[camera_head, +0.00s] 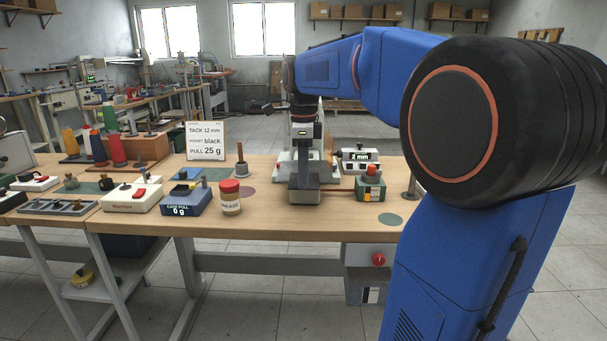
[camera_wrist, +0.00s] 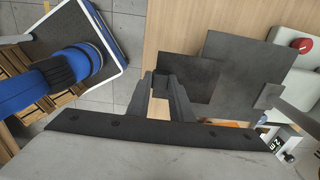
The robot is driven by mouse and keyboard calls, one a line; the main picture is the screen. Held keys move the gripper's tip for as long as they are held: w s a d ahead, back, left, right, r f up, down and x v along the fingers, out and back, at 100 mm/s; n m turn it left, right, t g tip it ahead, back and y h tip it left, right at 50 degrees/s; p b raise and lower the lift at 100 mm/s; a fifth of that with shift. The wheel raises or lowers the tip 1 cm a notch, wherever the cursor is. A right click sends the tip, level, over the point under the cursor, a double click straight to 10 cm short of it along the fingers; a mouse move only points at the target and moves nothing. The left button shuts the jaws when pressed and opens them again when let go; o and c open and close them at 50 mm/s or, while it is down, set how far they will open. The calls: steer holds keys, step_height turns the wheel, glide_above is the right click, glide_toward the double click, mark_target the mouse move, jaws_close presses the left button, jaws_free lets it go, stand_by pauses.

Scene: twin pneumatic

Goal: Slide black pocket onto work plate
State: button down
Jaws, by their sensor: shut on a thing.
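In the wrist view my gripper (camera_wrist: 166,80) is shut on the edge of a dark flat piece, which I take as the black pocket (camera_wrist: 198,82). A larger dark grey plate, apparently the work plate (camera_wrist: 240,55), lies beside it to the right. The pocket's right part borders or overlaps the plate; I cannot tell whether they touch. In the head view my arm reaches over the bench to a grey-and-white machine (camera_head: 284,166). My fingers and the pocket cannot be made out clearly there.
A green box with a red knob (camera_head: 370,184) and a "2 mm" display unit (camera_head: 359,158) stand right of the machine. A jar with a red lid (camera_head: 230,197) and a blue scale (camera_head: 187,199) stand left. The bench's front edge (camera_head: 290,233) is clear.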

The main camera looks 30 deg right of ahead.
steer(key=shift+w+d, duration=0.55)
steer(key=shift+w, duration=0.25)
steer(key=shift+w+d, duration=0.55)
steer(key=shift+w, duration=0.3)
steer(key=shift+w+d, duration=0.55)
steer(key=shift+w, duration=0.25)
steer(key=shift+f, duration=0.4)
steer(key=c, duration=1.5)
jaws_free()
step_height(320, 180, up, 17)
steer(key=shift+r, duration=0.2)
